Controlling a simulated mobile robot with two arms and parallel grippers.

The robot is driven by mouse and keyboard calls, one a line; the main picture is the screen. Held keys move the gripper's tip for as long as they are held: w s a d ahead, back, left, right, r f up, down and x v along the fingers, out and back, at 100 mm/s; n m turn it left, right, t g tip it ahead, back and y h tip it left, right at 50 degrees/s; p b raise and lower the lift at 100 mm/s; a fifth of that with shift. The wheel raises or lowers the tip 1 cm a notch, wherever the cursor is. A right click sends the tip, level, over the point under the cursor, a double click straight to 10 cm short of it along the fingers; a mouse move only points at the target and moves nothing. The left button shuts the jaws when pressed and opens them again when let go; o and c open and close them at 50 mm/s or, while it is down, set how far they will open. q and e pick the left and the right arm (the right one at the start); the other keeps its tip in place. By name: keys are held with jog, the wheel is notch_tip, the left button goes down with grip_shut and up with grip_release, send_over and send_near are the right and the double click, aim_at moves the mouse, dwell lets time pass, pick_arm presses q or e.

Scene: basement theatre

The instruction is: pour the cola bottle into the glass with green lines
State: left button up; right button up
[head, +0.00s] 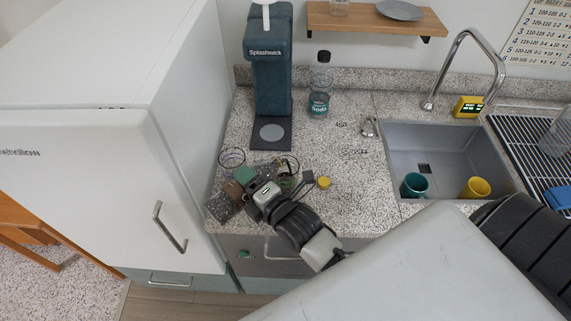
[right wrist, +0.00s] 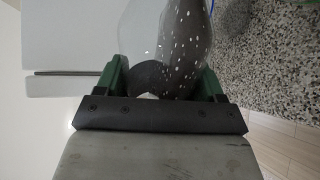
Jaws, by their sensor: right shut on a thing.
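My right gripper (head: 248,184) is above the front left of the counter, shut on a dark bottle with white specks (right wrist: 185,45), which I take to be the cola bottle. In the head view a dark speckled part (head: 222,205) shows beyond the fingers, tilted well over. The arm and gripper hide much of it. A glass with green lines (head: 287,164) stands just behind the gripper, partly covered by it. Another glass with purplish lines (head: 232,157) stands to its left. I cannot tell whether liquid is flowing. My left gripper is not in view.
A tall drink machine (head: 271,75) and a soda bottle (head: 320,92) stand behind. A round yellow thing (head: 323,183) lies right of the gripper. The sink (head: 400,150) holds a teal cup (head: 413,185) and a yellow cup (head: 476,188). A white fridge (head: 90,170) borders the left.

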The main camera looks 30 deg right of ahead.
jog(key=shift+r+m+p, duration=0.3)
jog(key=shift+r+p, duration=0.05)
jog(key=shift+p, duration=0.1)
dwell(1.6)
